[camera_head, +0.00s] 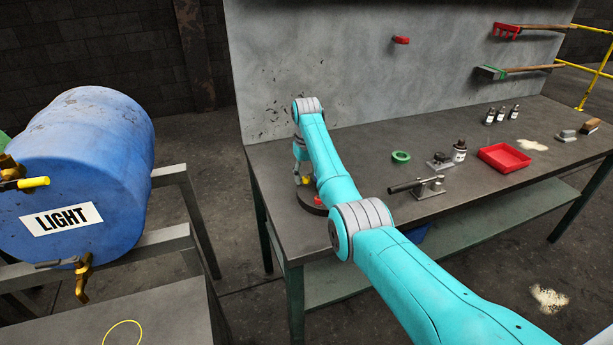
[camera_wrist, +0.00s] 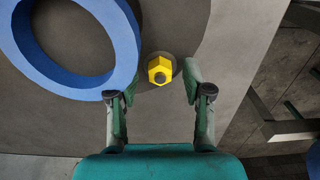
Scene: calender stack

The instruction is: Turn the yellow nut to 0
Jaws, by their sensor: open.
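The yellow nut (camera_wrist: 160,70) is a hexagon with a dark centre, on a dark round washer-like spot of a grey surface in the wrist view. My gripper (camera_wrist: 161,82) is open, with one finger to the left and one to the right of the nut in the picture. Gaps show on both sides of the nut. I cannot tell whether the fingertips are level with it or above it. No scale or 0 mark can be read. In the head view my gripper (camera_head: 302,176) points down over the workbench's near left corner, and the nut cannot be made out.
A thick blue ring (camera_wrist: 134,62) lies close left of the nut, beside my left finger. A dark round base (camera_head: 312,201) with a red part (camera_head: 318,201) sits below my arm on the workbench (camera_head: 375,180).

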